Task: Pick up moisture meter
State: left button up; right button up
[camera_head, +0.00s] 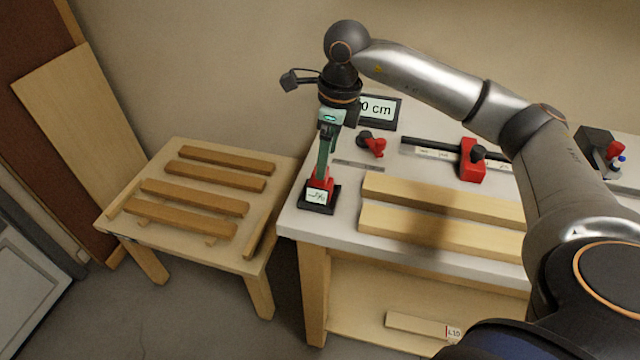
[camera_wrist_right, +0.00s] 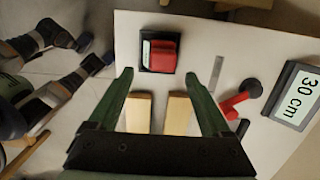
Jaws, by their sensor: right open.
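The moisture meter (camera_head: 328,185) is a small red device with a white face, on a black base at the left front corner of the workbench. It also shows in the right wrist view (camera_wrist_right: 165,52), just beyond the fingertips. My right gripper (camera_head: 323,172) points down over it with green fingers. In the wrist view the right gripper (camera_wrist_right: 159,76) is open and empty, its fingers spread on either side of the line to the meter. The green fingers partly hide the meter's top in the head view. My left gripper is not in view.
Two pale planks (camera_head: 440,195) lie on the workbench right of the meter. A red clamp (camera_head: 374,146), a thin metal strip (camera_head: 357,166) and a display reading 30 cm (camera_wrist_right: 300,97) are nearby.

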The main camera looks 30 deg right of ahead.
aim_at(319, 185)
jog(key=f, duration=0.1)
jog(key=w+f, duration=0.1)
jog(key=f, duration=0.3)
jog(key=shift+w+a+p, duration=0.15)
jog(key=shift+a+p, duration=0.15)
jog(key=shift+p, duration=0.1)
grip_shut()
